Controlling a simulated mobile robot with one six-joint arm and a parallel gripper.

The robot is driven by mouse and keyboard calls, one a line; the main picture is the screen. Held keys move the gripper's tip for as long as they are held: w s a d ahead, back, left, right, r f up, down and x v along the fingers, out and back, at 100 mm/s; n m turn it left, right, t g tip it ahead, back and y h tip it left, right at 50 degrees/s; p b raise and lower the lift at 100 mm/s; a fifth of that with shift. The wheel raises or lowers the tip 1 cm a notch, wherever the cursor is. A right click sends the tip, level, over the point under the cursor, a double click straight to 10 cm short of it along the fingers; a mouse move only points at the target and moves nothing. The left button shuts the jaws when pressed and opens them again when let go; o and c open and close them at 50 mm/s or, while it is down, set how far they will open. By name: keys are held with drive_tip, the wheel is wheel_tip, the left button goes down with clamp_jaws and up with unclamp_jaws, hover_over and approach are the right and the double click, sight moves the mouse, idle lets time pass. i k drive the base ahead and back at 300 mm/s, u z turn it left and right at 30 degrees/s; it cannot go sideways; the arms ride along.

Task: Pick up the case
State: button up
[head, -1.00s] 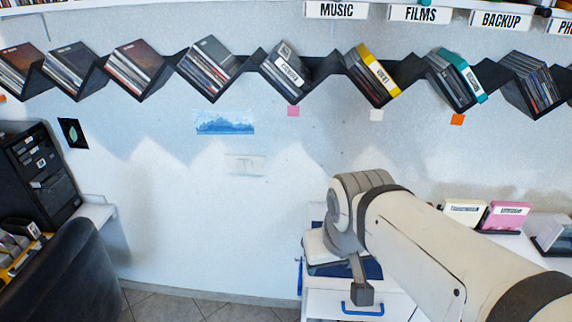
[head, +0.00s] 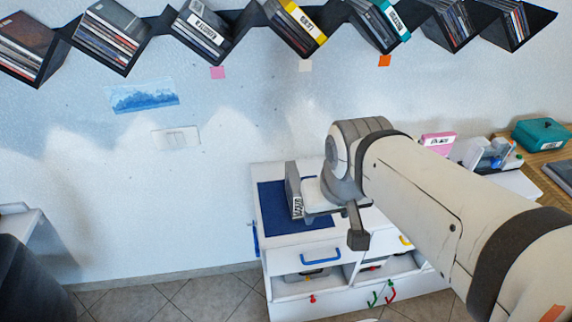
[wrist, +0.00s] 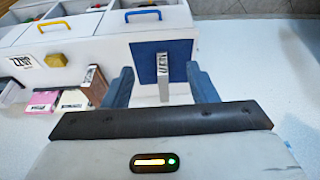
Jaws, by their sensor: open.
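A slim grey case (head: 293,190) with a white lettered label stands upright on a dark blue mat (head: 270,205) on a white drawer cabinet. My gripper (head: 317,193) is just to the right of the case in the head view, and its fingers are mostly hidden there. In the wrist view, my gripper (wrist: 160,70) is open, with one blue-grey finger on each side of the case (wrist: 163,88). A gap shows between the case and each finger. The mat (wrist: 180,50) shows behind the case.
Zigzag black wall shelves (head: 240,50) full of cases run above. The cabinet has a blue handle (head: 321,257) and open compartments below. A pink case (head: 438,141) and a teal box (head: 541,134) stand at the right. A dark chair (head: 30,285) is at lower left.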

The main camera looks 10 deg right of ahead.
sight(292, 179)
drive_tip(key=z, duration=1.45)
drive_tip(key=k, duration=1.45)
drive_tip(key=u, duration=0.75)
drive_tip(key=i, duration=1)
drive_tip(key=u, duration=0.05)
